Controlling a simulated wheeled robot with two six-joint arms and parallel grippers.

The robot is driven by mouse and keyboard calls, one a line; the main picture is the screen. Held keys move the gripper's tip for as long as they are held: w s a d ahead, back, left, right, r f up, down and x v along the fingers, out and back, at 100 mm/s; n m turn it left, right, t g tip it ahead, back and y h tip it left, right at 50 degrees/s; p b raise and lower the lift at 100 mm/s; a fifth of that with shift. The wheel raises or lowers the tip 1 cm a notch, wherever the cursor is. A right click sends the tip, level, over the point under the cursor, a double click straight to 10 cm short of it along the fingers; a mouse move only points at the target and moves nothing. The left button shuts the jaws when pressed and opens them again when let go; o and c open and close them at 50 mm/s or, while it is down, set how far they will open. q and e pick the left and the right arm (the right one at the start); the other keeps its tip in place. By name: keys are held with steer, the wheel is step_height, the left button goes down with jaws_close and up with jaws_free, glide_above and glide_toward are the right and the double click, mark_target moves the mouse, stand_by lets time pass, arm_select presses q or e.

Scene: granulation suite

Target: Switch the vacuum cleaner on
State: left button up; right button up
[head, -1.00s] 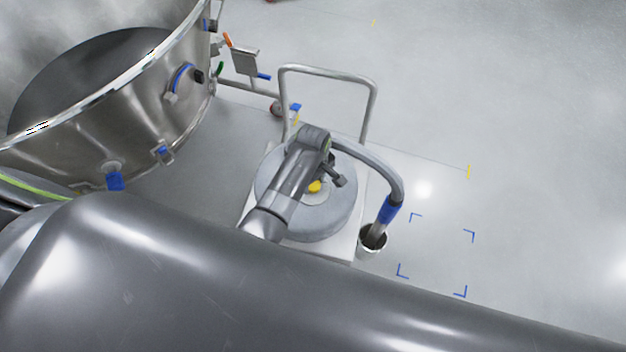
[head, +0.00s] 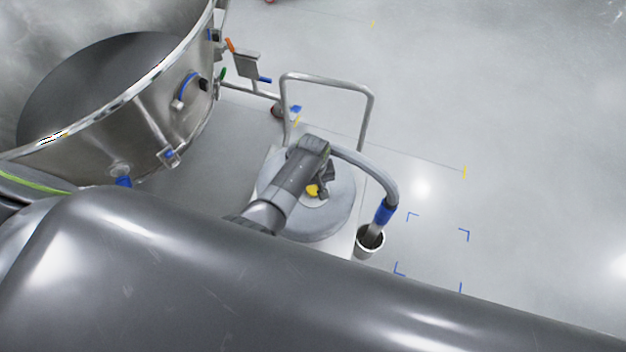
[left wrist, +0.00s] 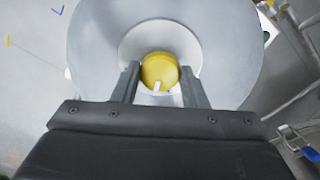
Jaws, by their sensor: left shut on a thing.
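The vacuum cleaner has a round grey lid (head: 338,215), with a tall metal push handle (head: 372,110) behind it. A yellow round knob (head: 312,191) sits at the middle of the lid, partly hidden by my gripper. In the left wrist view the yellow knob (left wrist: 160,68) shows a white pointer mark toward the bottom of the picture. My left gripper (head: 323,188) is over the lid. In the left wrist view its two fingers (left wrist: 160,78) are on either side of the knob, shut on it. My right gripper is not in view.
A grey hose with a blue cuff (head: 384,212) runs into a small metal cup (head: 369,241) right of the vacuum. A large steel vessel (head: 150,130) with clamps stands at the left. Blue corner marks (head: 464,234) frame bare floor at the right.

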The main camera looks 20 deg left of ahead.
arm_select(q)
steer(key=m+p, duration=0.1)
steer(key=m, duration=0.1)
steer(key=shift+r+m+p, duration=0.15)
steer(key=shift+m+p, duration=0.15)
steer(key=shift+m, duration=0.1)
steer(key=m+p, duration=0.1)
steer(key=m, duration=0.2)
steer(key=shift+m+p, duration=0.3)
steer(key=shift+p, duration=0.05)
steer(key=m+p, duration=0.1)
steer(key=m, duration=0.2)
steer(key=shift+m+p, duration=0.35)
steer(key=shift+m, duration=0.95)
steer(key=o, duration=1)
steer(key=shift+c, duration=0.2)
